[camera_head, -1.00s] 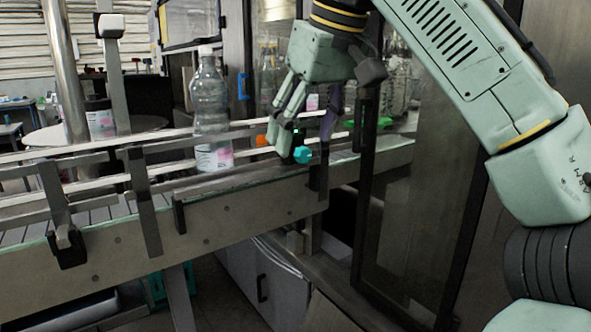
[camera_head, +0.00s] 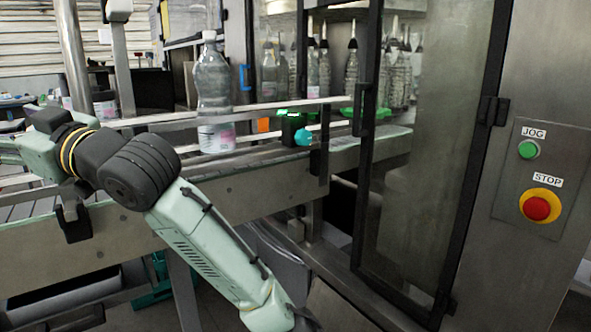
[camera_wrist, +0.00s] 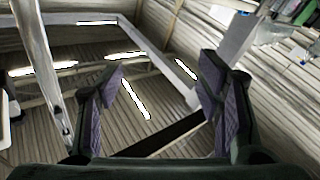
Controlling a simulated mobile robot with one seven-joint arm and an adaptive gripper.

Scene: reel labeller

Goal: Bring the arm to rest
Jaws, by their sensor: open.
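My gripper (camera_wrist: 155,115) shows in the wrist view with its two purple-padded fingers spread apart and nothing between them. Behind the fingers, the wrist view shows slatted wall or ceiling surfaces with bright light strips. In the head view my arm reaches from the bottom centre up to the left, crossing in front of the conveyor (camera_head: 250,192). The arm's end leaves the picture at the left edge, so the fingers are hidden there.
A clear labelled bottle (camera_head: 213,85) stands upright on the conveyor, right of my arm. A glass door (camera_head: 420,150) and a panel with green JOG (camera_head: 528,149) and red STOP (camera_head: 536,208) buttons are at the right. Several bottles stand inside the machine.

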